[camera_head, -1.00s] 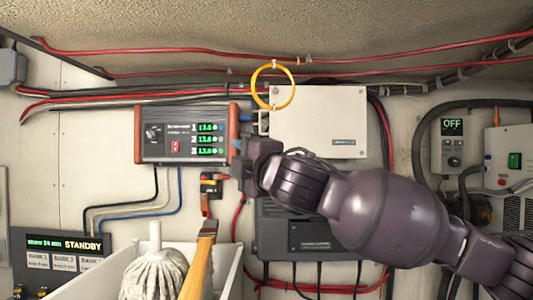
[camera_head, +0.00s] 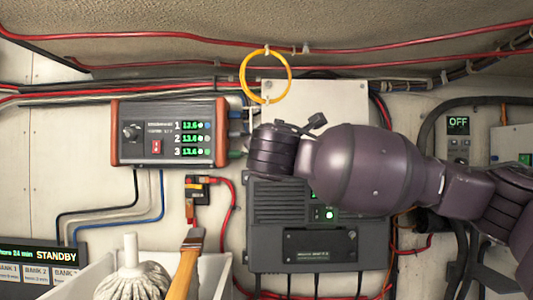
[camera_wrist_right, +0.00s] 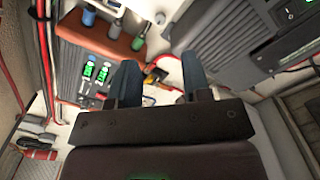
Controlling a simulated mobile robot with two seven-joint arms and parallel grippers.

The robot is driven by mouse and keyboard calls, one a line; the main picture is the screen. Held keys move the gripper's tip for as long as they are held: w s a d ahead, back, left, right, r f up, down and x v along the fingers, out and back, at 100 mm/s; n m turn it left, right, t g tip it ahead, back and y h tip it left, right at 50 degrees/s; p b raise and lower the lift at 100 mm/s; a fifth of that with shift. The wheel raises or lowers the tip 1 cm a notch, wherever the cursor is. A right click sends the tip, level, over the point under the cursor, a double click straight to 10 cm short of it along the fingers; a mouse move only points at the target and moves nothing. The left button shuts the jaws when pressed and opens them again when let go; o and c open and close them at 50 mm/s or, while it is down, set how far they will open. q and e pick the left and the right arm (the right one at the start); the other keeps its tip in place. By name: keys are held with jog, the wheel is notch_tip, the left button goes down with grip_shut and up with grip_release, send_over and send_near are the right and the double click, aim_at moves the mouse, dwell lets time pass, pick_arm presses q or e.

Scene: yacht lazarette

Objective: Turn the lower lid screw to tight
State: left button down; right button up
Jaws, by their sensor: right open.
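The pale lidded box (camera_head: 340,95) is on the wall in the middle of the head view, and my right arm covers its lower part. No lower lid screw can be made out; that part of the lid is hidden. My right gripper (camera_wrist_right: 160,82) is open and empty in the wrist view, its two dark fingers apart. In the head view its fingers are mostly hidden by my wrist, in front of the box's lower edge. My left gripper is not in view.
A red-ended meter panel (camera_head: 168,133) is left of the box, with cable plugs on its right side. A dark grey unit (camera_head: 275,222) is below. A yellow ring (camera_head: 243,78) hangs at the box's top left. A white bin (camera_head: 215,272) with a mop head stands in front.

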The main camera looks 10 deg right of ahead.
jog(key=w+d+p, duration=0.2)
jog(key=w+p, duration=0.1)
jog(key=w, duration=0.7)
jog(key=shift+w, duration=0.35)
grip_shut()
